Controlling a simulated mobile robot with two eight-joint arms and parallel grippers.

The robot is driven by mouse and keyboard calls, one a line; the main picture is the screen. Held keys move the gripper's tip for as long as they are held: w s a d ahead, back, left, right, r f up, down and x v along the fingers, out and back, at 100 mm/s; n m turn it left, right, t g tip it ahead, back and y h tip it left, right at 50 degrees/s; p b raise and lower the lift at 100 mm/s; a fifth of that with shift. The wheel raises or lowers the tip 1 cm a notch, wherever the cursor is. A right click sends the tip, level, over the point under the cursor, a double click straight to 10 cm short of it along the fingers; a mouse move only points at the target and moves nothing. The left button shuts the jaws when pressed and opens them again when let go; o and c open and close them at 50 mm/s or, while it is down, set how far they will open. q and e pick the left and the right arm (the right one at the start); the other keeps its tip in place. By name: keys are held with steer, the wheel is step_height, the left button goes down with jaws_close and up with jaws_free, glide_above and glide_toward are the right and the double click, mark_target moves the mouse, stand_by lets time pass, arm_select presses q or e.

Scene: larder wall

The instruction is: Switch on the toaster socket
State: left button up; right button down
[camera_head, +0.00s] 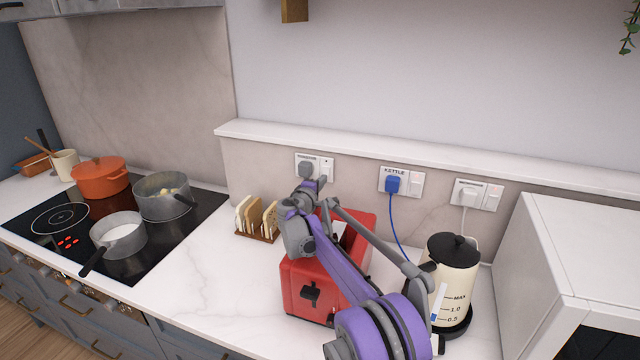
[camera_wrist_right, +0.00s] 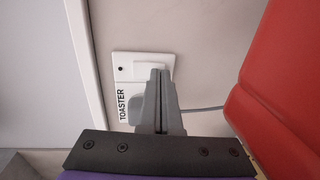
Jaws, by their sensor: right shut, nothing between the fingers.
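The toaster socket (camera_head: 328,171) is a white double-width plate on the splashback, behind the red toaster (camera_head: 302,280). A grey plug sits in its left half. Its right half carries a switch with a small dark dot; I cannot tell its position. In the right wrist view the plate (camera_wrist_right: 122,70) is labelled TOASTER, and my gripper fingers hide part of it. My right gripper (camera_head: 308,189) is shut and empty, reaching over the toaster with its tips just in front of the plate. It also shows in the wrist view (camera_wrist_right: 158,74). Contact cannot be told. My left gripper is not in view.
To the right are a KETTLE socket (camera_head: 415,185) with a blue plug and another socket (camera_head: 492,197) with a white plug. A cream kettle (camera_head: 452,270) stands right of the toaster. A toast rack (camera_head: 257,236) stands left; pots occupy the hob (camera_head: 60,217). A ledge (camera_head: 440,158) runs above.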

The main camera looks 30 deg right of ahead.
steer(key=shift+d, duration=0.1)
stand_by(0.4)
steer(key=b+v, duration=0.1)
steer(key=v, duration=0.9)
steer(key=shift+s+a, duration=0.3)
